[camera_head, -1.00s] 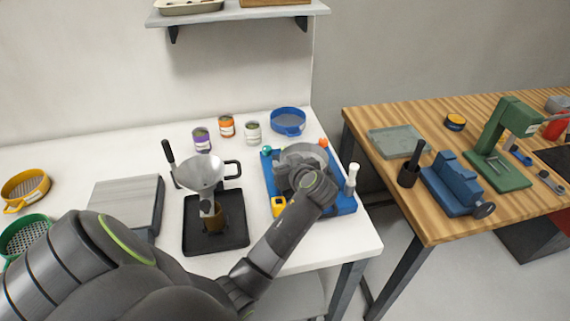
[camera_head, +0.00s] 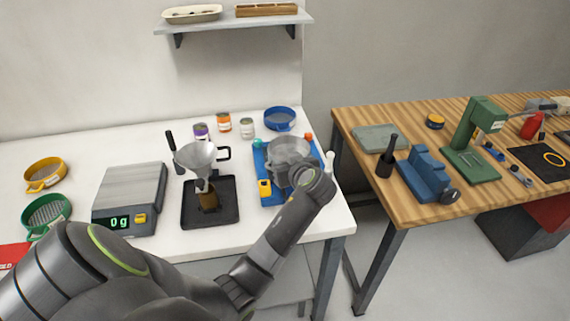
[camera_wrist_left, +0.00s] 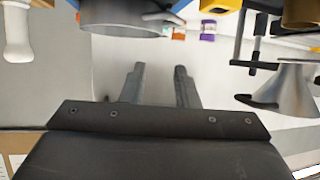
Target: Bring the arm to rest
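My left arm comes in from the lower left in the head view, and its wrist is in front of the right end of the blue tray (camera_head: 266,196). The gripper itself is hidden there behind the wrist. In the left wrist view my left gripper (camera_wrist_left: 160,76) shows two fingers apart with nothing between them. A grey metal pan (camera_head: 289,151) on the blue tray is just beyond the wrist; its rim also shows at the top of the wrist view (camera_wrist_left: 125,29). My right gripper is not in view.
A white pestle-like piece (camera_head: 330,164) stands at the tray's right. A funnel (camera_head: 195,157) on a stand, a scale (camera_head: 130,188) reading 0 g, and sieves are to the left. A wooden bench (camera_head: 416,205) with a green press (camera_head: 476,130) stands right, across a gap.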

